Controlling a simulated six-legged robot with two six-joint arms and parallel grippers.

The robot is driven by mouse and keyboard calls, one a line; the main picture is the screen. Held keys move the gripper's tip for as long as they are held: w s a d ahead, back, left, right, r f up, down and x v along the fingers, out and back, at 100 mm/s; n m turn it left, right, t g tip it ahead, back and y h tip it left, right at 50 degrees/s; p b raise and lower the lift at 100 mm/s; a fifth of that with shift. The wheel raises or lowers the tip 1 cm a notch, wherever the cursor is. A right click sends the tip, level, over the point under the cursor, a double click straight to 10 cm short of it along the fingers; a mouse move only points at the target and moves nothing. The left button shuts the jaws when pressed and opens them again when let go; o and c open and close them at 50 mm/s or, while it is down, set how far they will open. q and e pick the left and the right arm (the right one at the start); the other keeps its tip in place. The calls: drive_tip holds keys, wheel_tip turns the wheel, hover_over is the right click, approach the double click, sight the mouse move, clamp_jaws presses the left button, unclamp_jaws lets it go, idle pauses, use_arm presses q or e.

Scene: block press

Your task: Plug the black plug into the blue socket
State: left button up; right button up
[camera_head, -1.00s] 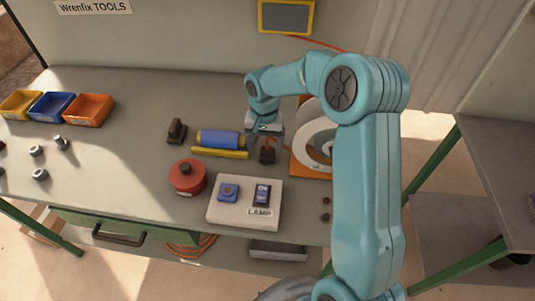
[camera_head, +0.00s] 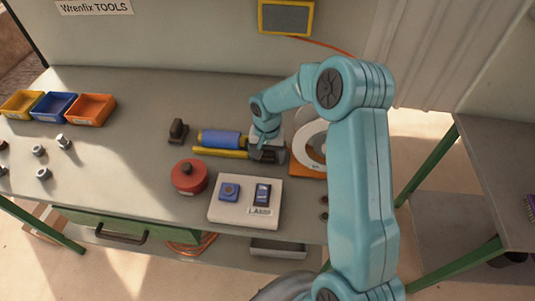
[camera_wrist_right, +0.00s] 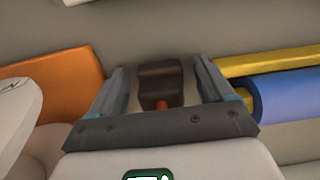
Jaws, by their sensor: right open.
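The black plug (camera_wrist_right: 160,84) shows in the right wrist view as a dark stepped block with an orange bit at its near end. It lies between the two spread fingers of my right gripper (camera_wrist_right: 161,88), with a gap on each side. In the head view my right gripper (camera_head: 268,156) is low over the bench and hides the plug. The blue socket (camera_head: 228,191) is a small blue square with a round face. It sits on the left of a pale panel (camera_head: 245,213) marked LAMP, nearer the front edge. My left gripper is not in view.
A blue cylinder (camera_head: 220,139) and yellow bar (camera_head: 220,153) lie left of my right gripper. A red round thing (camera_head: 189,177) and a dark block (camera_head: 178,131) stand further left. A white disc (camera_head: 308,143) on an orange base is close on the right.

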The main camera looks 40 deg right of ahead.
drive_tip(key=c, duration=1.1)
drive_tip(key=shift+o, duration=0.2)
drive_tip(key=shift+r, duration=0.1)
wheel_tip(320, 180, up, 20)
drive_tip(key=b, duration=0.1)
